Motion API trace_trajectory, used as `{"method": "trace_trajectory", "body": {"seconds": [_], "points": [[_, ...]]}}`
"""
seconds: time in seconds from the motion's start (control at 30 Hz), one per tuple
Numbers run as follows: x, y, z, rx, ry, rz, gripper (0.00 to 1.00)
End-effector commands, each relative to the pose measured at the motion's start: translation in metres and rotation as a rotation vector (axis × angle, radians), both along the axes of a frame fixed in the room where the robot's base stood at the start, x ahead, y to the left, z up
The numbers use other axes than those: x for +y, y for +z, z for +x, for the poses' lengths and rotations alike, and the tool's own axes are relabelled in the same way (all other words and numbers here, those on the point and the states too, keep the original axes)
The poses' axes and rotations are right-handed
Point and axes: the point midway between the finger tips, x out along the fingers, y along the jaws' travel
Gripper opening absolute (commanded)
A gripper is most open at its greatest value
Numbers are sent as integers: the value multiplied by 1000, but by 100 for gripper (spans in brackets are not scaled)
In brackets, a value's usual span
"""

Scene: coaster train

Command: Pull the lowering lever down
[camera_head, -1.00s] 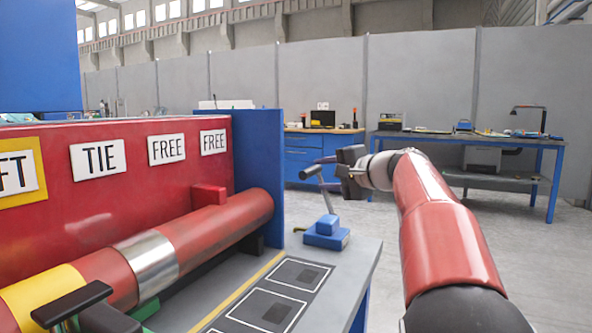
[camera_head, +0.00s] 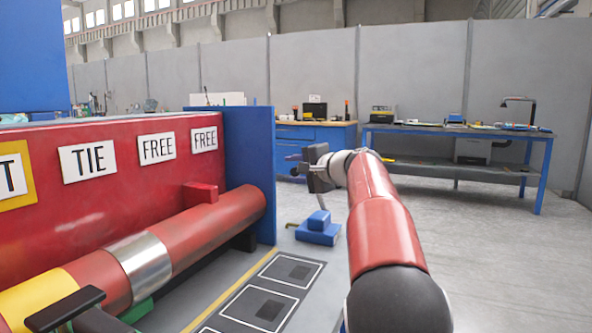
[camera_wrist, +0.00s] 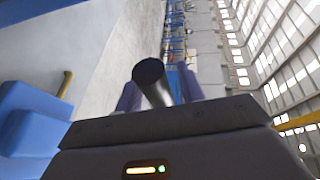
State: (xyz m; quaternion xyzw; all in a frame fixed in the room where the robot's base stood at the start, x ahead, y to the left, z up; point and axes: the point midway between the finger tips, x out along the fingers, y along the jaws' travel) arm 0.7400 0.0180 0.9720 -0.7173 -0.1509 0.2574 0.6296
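A lever stands on a blue base (camera_head: 318,236) on the right part of the workbench, beside the end of the red tube. In the wrist view a dark round bar, seemingly the lever's handle (camera_wrist: 150,74), lies between the two fingers of my gripper (camera_wrist: 160,92). The fingers stand apart on either side of it, with a narrow gap at the right; firm contact does not show. The blue base also shows at the left of the wrist view (camera_wrist: 28,118).
A blue upright panel (camera_head: 250,175) stands left of the lever. A red tube (camera_head: 215,220) and a black T-shaped handle (camera_head: 65,308) are further left. Square marked pads (camera_head: 262,308) lie on the bench front. Open floor (camera_head: 480,240) is at the right.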

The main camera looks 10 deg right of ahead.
Motion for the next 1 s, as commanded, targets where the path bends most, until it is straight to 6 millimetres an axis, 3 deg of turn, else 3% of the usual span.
{"method": "trace_trajectory", "body": {"seconds": [0.03,0.3,0.67,1.0], "points": [[0,0,0,0,0,0,31],[0,0,0,0,0,0,0],[-4,-1,-2,-14,-2,19,0],[-27,1,-17,-123,-4,180,0]]}}
